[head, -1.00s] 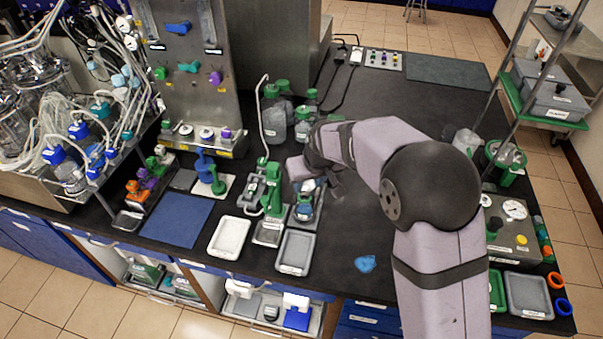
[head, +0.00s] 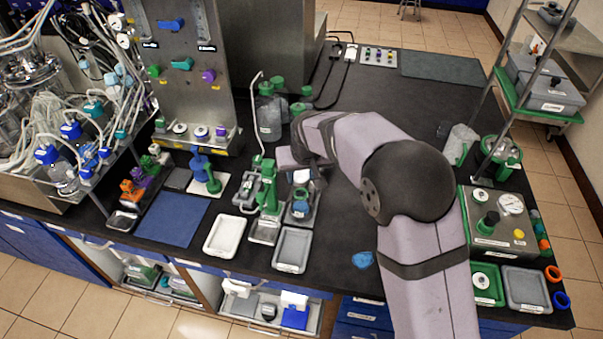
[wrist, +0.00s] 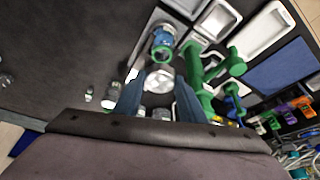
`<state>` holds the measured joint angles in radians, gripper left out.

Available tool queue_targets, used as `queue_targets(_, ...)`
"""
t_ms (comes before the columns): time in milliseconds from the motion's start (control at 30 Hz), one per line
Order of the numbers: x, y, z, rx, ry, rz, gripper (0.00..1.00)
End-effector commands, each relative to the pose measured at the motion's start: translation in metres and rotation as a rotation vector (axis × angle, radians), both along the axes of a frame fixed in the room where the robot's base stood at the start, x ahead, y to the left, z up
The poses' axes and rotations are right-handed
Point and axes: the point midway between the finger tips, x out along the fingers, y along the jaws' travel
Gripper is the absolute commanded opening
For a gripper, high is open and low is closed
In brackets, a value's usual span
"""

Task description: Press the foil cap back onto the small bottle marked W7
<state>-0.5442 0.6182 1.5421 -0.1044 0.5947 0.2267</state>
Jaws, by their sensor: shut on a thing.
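My gripper (wrist: 158,84) is shut on the silver foil cap (wrist: 160,79), which shows as a pale disc between the fingertips in the wrist view. In the head view the cap (head: 301,176) is a small bright patch below my wrist. A small bottle with a blue label (head: 300,208) stands in a grey tray just below and in front of the cap. In the wrist view the bottle (wrist: 163,40) shows a green ring and lies just beyond the cap, apart from it. The W7 marking is too small to read.
A green stand (head: 268,190) is close on the bottle's left. A grey tray (head: 292,250) and a white tray (head: 225,237) lie in front. Green-capped bottles (head: 270,115) stand behind.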

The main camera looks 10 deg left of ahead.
Motion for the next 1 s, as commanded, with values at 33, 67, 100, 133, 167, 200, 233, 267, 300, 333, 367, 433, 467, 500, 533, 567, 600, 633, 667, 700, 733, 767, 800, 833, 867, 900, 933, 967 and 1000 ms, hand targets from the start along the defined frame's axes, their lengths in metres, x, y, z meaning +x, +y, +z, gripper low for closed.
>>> queue_targets(33, 0.000, 0.000, -0.007, 0.000, 0.001, 0.000, 0.13)
queue_targets(67, 0.000, 0.000, -0.009, 0.000, 0.001, 0.000, 0.13)
queue_targets(100, 0.000, 0.000, -0.013, 0.000, 0.001, 0.000, 0.13)
queue_targets(133, 0.000, 0.000, -0.015, 0.000, 0.001, 0.000, 0.13)
queue_targets(167, 0.000, 0.000, -0.018, -0.001, 0.002, 0.000, 0.13)
queue_targets(200, 0.000, 0.000, -0.021, -0.001, 0.002, 0.000, 0.13)
queue_targets(233, 0.000, 0.000, -0.024, -0.001, 0.002, 0.000, 0.13)
queue_targets(267, 0.000, 0.000, -0.027, -0.001, 0.002, 0.000, 0.13)
queue_targets(300, 0.000, 0.000, -0.030, -0.001, 0.002, 0.000, 0.13)
queue_targets(333, 0.000, 0.000, -0.032, -0.001, 0.002, 0.000, 0.13)
queue_targets(367, 0.000, 0.000, -0.034, -0.001, 0.002, 0.000, 0.13)
queue_targets(433, 0.000, 0.000, -0.039, -0.001, 0.002, 0.000, 0.13)
queue_targets(467, 0.000, 0.000, -0.041, 0.000, 0.001, 0.000, 0.13)
queue_targets(500, 0.000, 0.000, -0.043, 0.000, 0.001, 0.000, 0.13)
queue_targets(533, 0.000, 0.000, -0.045, 0.000, 0.001, 0.000, 0.13)
queue_targets(567, 0.000, 0.000, -0.046, 0.000, 0.001, 0.000, 0.13)
queue_targets(600, 0.000, 0.000, -0.047, 0.000, 0.000, 0.000, 0.13)
queue_targets(633, 0.000, 0.000, -0.048, 0.000, 0.000, 0.000, 0.13)
queue_targets(667, 0.000, 0.000, -0.049, 0.000, 0.000, 0.000, 0.13)
queue_targets(700, 0.000, 0.000, -0.050, 0.000, 0.000, 0.000, 0.13)
queue_targets(733, 0.000, 0.000, -0.050, 0.000, 0.000, 0.000, 0.13)
queue_targets(767, 0.000, 0.000, -0.050, 0.000, 0.000, 0.000, 0.13)
queue_targets(800, 0.000, 0.000, -0.050, 0.000, 0.000, 0.000, 0.13)
queue_targets(833, 0.000, 0.000, -0.050, 0.000, 0.000, 0.000, 0.13)
queue_targets(867, 0.000, 0.000, -0.050, 0.000, 0.000, 0.000, 0.13)
queue_targets(900, 0.000, 0.000, -0.050, 0.000, 0.000, 0.000, 0.13)
queue_targets(933, 0.000, 0.000, -0.050, 0.000, 0.000, 0.000, 0.13)
queue_targets(967, 0.000, 0.000, -0.050, 0.000, 0.000, 0.000, 0.13)
queue_targets(1000, 0.000, 0.000, -0.050, 0.000, 0.001, 0.000, 0.13)
